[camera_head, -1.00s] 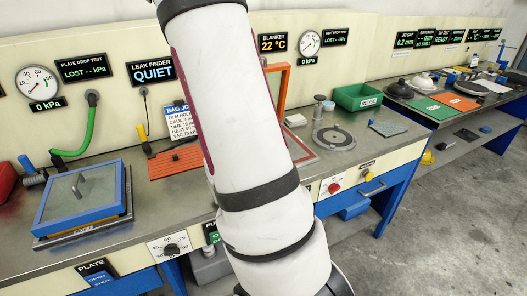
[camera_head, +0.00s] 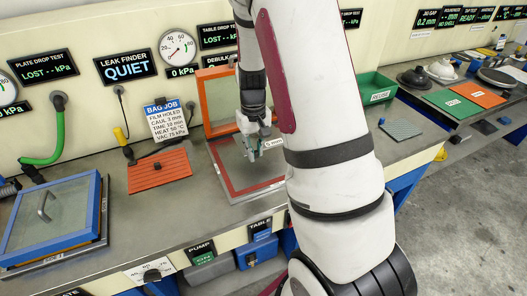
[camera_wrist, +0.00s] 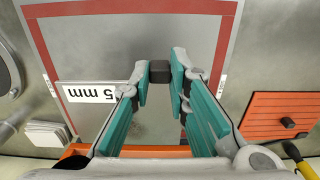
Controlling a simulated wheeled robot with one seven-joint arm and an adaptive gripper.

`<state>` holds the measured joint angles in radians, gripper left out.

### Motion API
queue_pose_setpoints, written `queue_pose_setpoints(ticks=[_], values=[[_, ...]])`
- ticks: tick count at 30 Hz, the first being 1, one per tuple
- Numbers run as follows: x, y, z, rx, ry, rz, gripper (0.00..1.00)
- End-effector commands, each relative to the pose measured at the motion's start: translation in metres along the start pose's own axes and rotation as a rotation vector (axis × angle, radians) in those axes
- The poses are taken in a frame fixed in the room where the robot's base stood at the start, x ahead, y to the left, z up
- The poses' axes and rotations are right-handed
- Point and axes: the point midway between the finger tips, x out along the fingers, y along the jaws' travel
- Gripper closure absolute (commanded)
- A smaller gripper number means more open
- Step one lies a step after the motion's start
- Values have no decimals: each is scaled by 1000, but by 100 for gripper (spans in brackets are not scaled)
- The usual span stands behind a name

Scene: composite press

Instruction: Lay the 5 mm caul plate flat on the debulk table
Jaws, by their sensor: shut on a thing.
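The 5 mm caul plate is a thin grey plate, marked by a white "5 mm" label (camera_wrist: 90,93); the label also shows beside my gripper in the head view (camera_head: 273,143). My gripper (camera_wrist: 160,72) is shut on the plate's small dark knob (camera_wrist: 160,66). In the head view my gripper (camera_head: 253,152) points down over the debulk table (camera_head: 226,186), a grey surface with a red border that also shows in the wrist view (camera_wrist: 130,9). The plate lies within or above that border. Its edges blend into the grey, so I cannot tell whether it touches the surface. My arm hides the table's right side.
An orange-framed lid (camera_head: 222,88) stands raised behind the debulk table. An orange ribbed mat (camera_head: 160,171) with a yellow-handled tool nearby lies to the left. A blue-framed glass-topped plate unit (camera_head: 50,218) is farther left. A green bin (camera_head: 372,90) stands right.

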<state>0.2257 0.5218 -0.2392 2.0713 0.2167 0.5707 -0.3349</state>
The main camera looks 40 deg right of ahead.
Motion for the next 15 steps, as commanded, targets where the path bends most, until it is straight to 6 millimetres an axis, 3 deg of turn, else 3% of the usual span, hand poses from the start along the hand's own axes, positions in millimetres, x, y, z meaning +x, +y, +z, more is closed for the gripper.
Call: queue_pose_setpoints(ticks=[15], values=[[4,-1,-1,-2,1,0,100]])
